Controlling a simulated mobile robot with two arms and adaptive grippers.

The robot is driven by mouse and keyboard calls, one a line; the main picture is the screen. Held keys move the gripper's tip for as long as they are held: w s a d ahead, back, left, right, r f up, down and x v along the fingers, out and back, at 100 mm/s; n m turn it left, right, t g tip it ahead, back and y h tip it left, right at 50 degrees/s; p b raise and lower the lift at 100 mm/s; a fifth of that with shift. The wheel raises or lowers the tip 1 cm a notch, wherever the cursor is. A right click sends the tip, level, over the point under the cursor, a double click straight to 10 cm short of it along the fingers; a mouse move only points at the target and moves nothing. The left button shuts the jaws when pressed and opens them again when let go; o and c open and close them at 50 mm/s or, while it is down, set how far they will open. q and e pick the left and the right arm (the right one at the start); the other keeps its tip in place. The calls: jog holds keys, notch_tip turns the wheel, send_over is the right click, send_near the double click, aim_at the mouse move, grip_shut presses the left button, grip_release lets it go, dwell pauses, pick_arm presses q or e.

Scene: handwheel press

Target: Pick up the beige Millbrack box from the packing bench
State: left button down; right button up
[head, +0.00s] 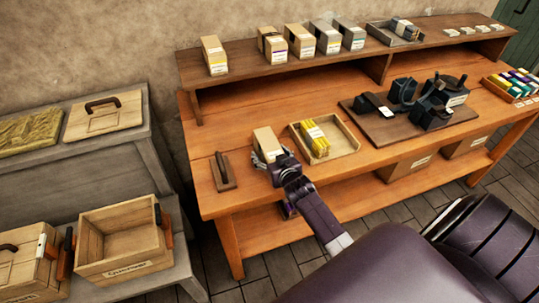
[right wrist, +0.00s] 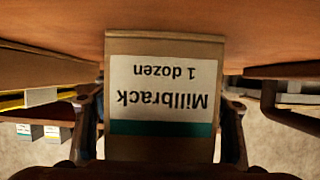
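The beige Millbrack box (head: 265,144) stands on the packing bench (head: 225,130), left of a wooden tray. In the right wrist view the box (right wrist: 162,125) fills the middle, its label upside down with "Millbrack", "1 dozen" and a green band. My right gripper (head: 272,160) is at the near side of the box. Its fingers lie along both sides of the box, very close; whether they press on it is not clear. The box seems to rest on the bench top. My left gripper is out of view.
The wooden tray (head: 352,146) with yellow-banded packs (head: 315,140) is close right of the box. A dark upright tool (head: 223,172) stands to its left. Several boxes line the shelf (head: 255,66) behind. A press (head: 432,108) stands farther right.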

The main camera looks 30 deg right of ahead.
jog(key=c, duration=1.3)
jog(key=shift+o, duration=0.2)
jog(key=shift+r, duration=0.1)
